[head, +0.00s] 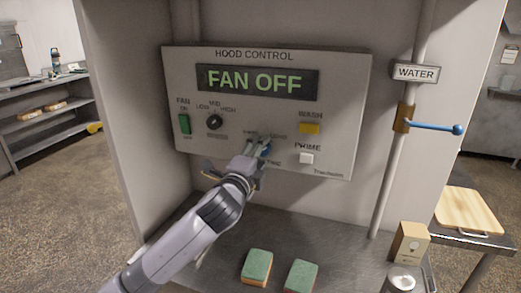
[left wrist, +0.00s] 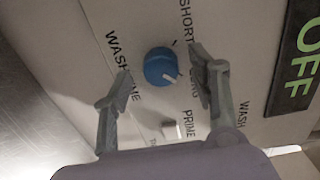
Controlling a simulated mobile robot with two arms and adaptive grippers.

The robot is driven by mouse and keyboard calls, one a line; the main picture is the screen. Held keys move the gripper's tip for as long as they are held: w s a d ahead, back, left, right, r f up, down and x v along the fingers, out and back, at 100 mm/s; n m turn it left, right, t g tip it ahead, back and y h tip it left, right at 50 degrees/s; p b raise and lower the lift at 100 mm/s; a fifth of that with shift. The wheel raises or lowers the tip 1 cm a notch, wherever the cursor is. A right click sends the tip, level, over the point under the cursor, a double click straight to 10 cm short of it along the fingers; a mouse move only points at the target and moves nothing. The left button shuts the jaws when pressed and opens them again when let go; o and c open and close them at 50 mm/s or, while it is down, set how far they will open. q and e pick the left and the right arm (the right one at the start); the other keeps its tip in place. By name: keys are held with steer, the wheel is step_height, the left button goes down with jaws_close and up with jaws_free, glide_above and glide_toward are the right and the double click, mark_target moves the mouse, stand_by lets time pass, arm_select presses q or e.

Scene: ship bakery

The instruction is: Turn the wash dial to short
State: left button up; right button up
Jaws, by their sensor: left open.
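The hood control panel (head: 345,110) faces me, and its display (head: 263,81) reads FAN OFF. The blue wash time dial (left wrist: 162,67) shows in the left wrist view, its white pointer toward the LONG mark at lower right. The SHORT label (left wrist: 185,18) is above it in that view. In the head view the dial is mostly hidden behind my left gripper (head: 260,150). This gripper is open, its fingertips on either side of the dial (left wrist: 160,62), with gaps visible in the left wrist view. My right gripper is not in view.
A black fan knob (head: 214,122), green switch (head: 185,124), yellow wash button (head: 310,128) and white prime button (head: 306,158) surround the dial. A blue-handled water valve (head: 435,127) is on a pipe at right. Two sponges (head: 257,266) (head: 300,276) lie on the counter below.

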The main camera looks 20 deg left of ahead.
arm_select(q)
steer(key=shift+w, duration=0.6)
steer(key=shift+c, duration=0.4)
steer(key=c, duration=1.1)
